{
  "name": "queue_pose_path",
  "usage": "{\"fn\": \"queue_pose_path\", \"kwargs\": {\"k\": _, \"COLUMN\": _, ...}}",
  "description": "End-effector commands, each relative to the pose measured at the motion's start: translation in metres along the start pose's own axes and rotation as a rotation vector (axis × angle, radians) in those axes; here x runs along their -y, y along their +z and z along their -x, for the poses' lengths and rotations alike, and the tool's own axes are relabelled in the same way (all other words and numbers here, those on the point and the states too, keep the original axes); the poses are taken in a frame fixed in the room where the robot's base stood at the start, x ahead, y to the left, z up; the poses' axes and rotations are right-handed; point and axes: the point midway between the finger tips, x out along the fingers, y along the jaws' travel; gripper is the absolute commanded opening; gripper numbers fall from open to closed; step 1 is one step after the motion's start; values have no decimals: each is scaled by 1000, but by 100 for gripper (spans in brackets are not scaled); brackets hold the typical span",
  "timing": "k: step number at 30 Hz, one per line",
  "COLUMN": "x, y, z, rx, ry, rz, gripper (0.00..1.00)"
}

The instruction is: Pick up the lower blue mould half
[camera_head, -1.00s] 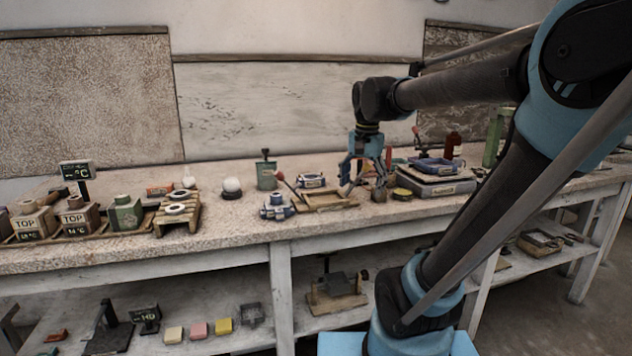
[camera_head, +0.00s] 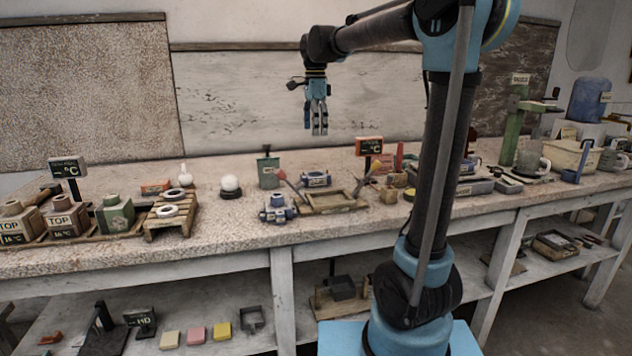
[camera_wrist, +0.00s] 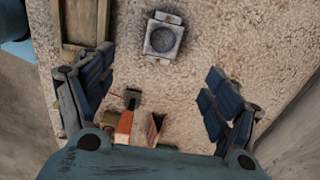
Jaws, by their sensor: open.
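A blue-rimmed mould half (camera_head: 316,180) lies on the bench behind the wooden frame. In the wrist view it seems to be the pale block with a round hollow (camera_wrist: 164,38), lying flat, hollow up, near the top centre. A second blue mould piece (camera_head: 277,208) stands nearer the bench's front edge, to the left of the frame. I cannot tell for sure which is the lower half. My gripper (camera_head: 318,130) hangs fingers down, well above the bench, with nothing between its fingers. In the wrist view its fingers (camera_wrist: 156,72) are spread apart.
The wooden frame (camera_head: 305,211) lies beside both blue pieces. An orange-edged display (camera_head: 369,146) stands to the right and a green box (camera_head: 268,173) to the left. A white ball (camera_head: 230,184) sits farther left.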

Motion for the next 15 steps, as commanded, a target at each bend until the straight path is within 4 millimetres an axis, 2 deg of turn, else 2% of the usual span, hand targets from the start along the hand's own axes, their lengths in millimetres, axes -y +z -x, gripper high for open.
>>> {"fn": "queue_pose_path", "kwargs": {"k": 15, "x": 0, "y": -6, "z": -88, "rx": 0, "ry": 0, "rz": -7, "gripper": 82}}
